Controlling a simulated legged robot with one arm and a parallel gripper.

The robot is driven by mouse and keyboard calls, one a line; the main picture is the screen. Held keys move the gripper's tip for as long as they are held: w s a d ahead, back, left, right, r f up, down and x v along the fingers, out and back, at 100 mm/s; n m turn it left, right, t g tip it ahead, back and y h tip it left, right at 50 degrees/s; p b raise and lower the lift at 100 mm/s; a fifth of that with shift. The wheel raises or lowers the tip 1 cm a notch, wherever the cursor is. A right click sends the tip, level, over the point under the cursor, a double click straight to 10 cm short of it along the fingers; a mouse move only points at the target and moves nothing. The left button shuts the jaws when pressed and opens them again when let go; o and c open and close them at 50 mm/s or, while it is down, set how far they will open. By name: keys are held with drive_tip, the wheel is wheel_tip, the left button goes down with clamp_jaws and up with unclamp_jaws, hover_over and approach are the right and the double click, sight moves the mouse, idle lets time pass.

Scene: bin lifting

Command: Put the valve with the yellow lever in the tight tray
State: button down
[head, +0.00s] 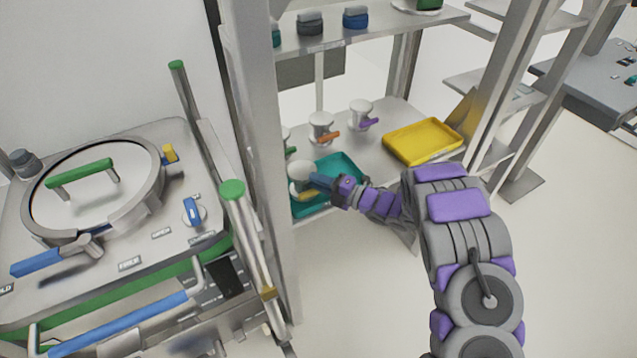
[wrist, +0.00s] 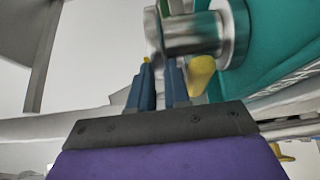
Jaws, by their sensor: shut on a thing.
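The valve with the yellow lever (head: 300,173) is a pale metal piece at the left part of the teal tray (head: 342,168); I cannot tell whether it touches the tray. My gripper (head: 318,182) is shut on this valve, reaching in from the right. In the wrist view, the valve (wrist: 196,36) is at the tips of the blue fingers (wrist: 160,80), with its yellow lever (wrist: 201,74) beside the right finger. The teal tray (wrist: 275,45) lies behind it. A yellow tray (head: 423,141) stands empty to the right on the same shelf.
A valve with an orange lever (head: 321,126) and one with a purple lever (head: 361,113) stand behind the teal tray. A green lever (head: 291,151) shows partly behind the shelf post (head: 262,130). An upper shelf (head: 370,35) holds several knobs. A large lidded machine (head: 95,200) is at left.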

drive_tip(key=shift+a+r, duration=0.15)
drive_tip(key=c, duration=1.1)
unclamp_jaws()
drive_tip(key=shift+a, duration=0.1)
drive_tip(key=shift+s, duration=0.1)
drive_tip(key=shift+d, duration=0.2)
